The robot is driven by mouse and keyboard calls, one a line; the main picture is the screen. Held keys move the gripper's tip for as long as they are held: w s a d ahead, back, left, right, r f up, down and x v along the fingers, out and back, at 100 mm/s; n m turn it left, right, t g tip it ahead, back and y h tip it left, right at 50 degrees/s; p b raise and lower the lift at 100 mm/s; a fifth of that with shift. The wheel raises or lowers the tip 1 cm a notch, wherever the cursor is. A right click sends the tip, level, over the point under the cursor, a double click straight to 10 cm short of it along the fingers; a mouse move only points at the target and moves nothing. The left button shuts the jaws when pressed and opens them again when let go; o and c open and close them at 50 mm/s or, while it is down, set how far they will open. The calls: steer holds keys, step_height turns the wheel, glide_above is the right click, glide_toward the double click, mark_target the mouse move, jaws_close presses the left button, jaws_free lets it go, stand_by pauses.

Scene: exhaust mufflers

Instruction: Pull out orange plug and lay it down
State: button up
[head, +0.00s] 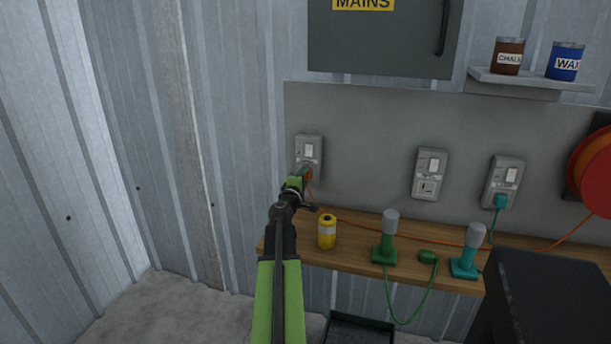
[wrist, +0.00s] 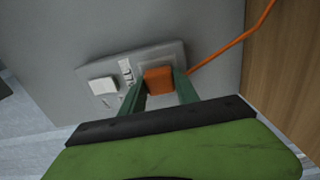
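The orange plug (wrist: 159,81) sits in the left wall socket (head: 308,150), which also shows with its white switch in the wrist view (wrist: 105,87). An orange cord runs from the plug towards the upper right in the wrist view. My gripper (wrist: 160,88) has one green finger on each side of the plug, with no clear gap on either side, so it looks shut on it. In the head view my gripper (head: 302,178) reaches up to this socket and mostly hides the plug (head: 308,174).
A wooden shelf (head: 345,253) below the sockets carries a yellow can (head: 327,232), a green lamp-like tool (head: 387,240), a loose green plug (head: 428,257) and a teal tool (head: 467,255). The middle socket (head: 430,174) is empty. A teal plug (head: 500,201) is in the right socket.

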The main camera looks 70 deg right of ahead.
jaws_close()
steer(key=shift+a, duration=0.1)
steer(key=shift+s+a, duration=0.15)
steer(key=shift+a, duration=2.75)
